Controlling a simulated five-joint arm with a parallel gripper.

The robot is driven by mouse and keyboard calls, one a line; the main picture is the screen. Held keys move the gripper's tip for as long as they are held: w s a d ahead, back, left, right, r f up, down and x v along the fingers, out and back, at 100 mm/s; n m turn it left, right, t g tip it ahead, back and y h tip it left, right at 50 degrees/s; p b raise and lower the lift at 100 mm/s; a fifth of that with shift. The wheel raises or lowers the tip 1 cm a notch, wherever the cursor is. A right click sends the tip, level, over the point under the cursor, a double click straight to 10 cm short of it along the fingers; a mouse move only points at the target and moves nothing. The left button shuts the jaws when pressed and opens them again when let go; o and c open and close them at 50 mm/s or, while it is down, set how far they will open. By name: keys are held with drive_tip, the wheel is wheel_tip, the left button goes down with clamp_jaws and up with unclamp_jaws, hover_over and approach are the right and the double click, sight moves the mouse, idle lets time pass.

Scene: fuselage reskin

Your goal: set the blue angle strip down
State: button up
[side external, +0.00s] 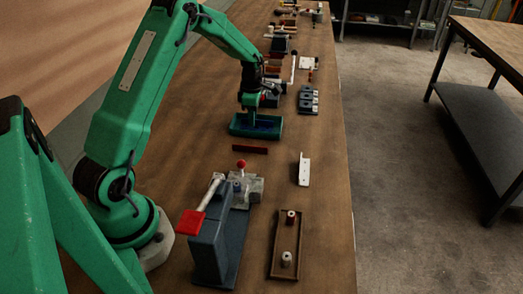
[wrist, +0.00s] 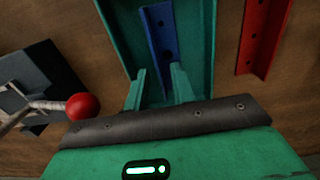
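The blue angle strip (wrist: 160,35) lies lengthwise inside a green tray (wrist: 203,50) in the wrist view. In the side view a bit of the blue strip (side external: 266,126) shows low in the green tray (side external: 240,131), partly hidden by my wrist. My gripper (wrist: 159,72) is over the tray, its two green fingers spread with a gap between them. The near end of the strip lies between and beyond the fingertips. I see no firm grip on it. How high the fingertips are above the strip is hard to tell.
A red strip (wrist: 264,36) lies on the bench beside the tray. A toggle clamp with a red ball knob (wrist: 82,106) stands on the other side.

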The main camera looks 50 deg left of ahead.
drive_tip(key=shift+r, duration=0.1)
wheel_tip(320, 180, up, 12)
idle(0.9)
drive_tip(key=shift+r, duration=0.1)
drive_tip(key=s+d+r+m+t, duration=0.3)
drive_tip(key=s+d+r+m, duration=0.7)
drive_tip(key=d+r+m, duration=0.25)
drive_tip(key=s+d+m+t, duration=0.1)
drive_tip(key=s+d+m, duration=0.3)
drive_tip(key=s+m, duration=0.3)
drive_tip(key=s+d+f+m+t, duration=0.1)
drive_tip(key=s+d+m, duration=0.4)
drive_tip(key=s+m, duration=0.2)
drive_tip(key=shift+s+f+t, duration=0.25)
drive_tip(key=shift+s+t, duration=0.05)
drive_tip(key=shift+s, duration=0.4)
